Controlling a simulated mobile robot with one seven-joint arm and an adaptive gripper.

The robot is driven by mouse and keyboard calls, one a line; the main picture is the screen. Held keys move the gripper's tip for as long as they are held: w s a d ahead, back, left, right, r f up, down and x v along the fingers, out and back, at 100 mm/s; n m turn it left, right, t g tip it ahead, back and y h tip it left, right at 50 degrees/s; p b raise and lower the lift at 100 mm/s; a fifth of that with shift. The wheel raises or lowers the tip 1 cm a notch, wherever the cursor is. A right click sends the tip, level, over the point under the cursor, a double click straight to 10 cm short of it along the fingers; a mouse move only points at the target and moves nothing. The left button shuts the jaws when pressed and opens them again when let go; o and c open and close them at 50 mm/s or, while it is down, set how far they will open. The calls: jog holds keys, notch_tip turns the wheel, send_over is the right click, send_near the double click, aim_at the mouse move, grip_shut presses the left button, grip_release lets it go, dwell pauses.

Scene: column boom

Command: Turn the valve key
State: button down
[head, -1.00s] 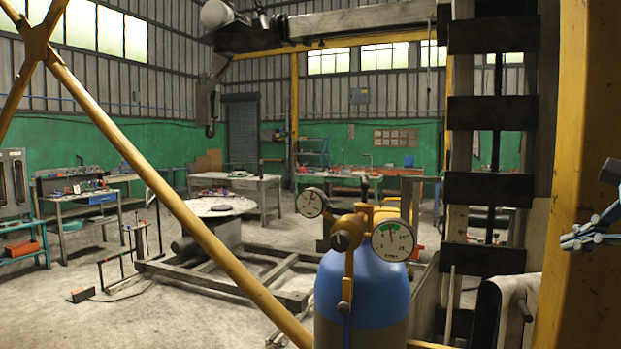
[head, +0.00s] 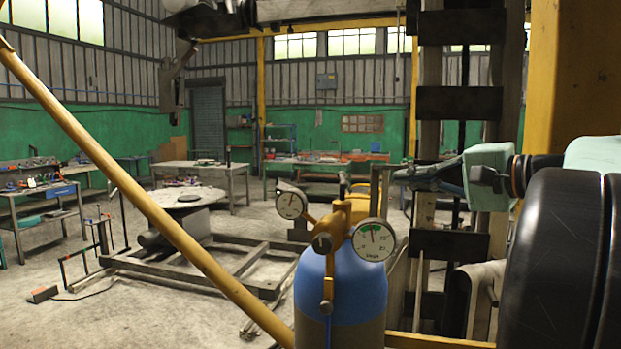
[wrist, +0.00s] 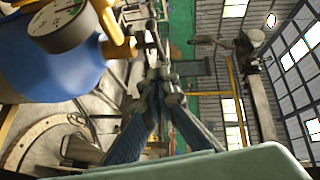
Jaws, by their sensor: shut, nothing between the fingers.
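A blue gas cylinder (head: 341,287) stands in the front middle of the head view, with a brass-yellow valve (head: 340,220) and two round gauges on top. A dark round knob (head: 322,243) sits on the front of the valve. I cannot tell for sure which part is the valve key. My gripper (head: 398,175) is shut and empty, to the right of the right gauge (head: 374,240) and a little higher, apart from the valve. In the wrist view my gripper (wrist: 153,78) points towards the background, with the blue cylinder (wrist: 45,60) and brass fitting (wrist: 116,32) to its upper left.
A yellow diagonal brace (head: 150,205) crosses the left foreground. A dark column with plates (head: 455,178) stands behind my gripper. Behind the cylinder are a low frame (head: 215,262) on the floor and workbenches (head: 205,170). Open floor lies to the left.

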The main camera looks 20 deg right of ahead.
aim_at(348, 185)
jog(key=w+a+f+p, duration=0.1)
jog(key=w+a+p, duration=0.1)
jog(key=w+a, duration=0.4)
jog(key=shift+w+f, duration=0.3)
jog(key=shift+w, duration=0.2)
jog(key=shift+a, duration=0.1)
jog(key=a+b, duration=0.1)
jog(key=b, duration=0.2)
jog(key=shift+w+a+f, duration=0.15)
jog(key=shift+a+f, duration=0.2)
jog(key=shift+a, duration=0.05)
jog(key=shift+a+r+b, duration=0.15)
jog(key=shift+b, duration=0.25)
jog(key=shift+r, duration=0.15)
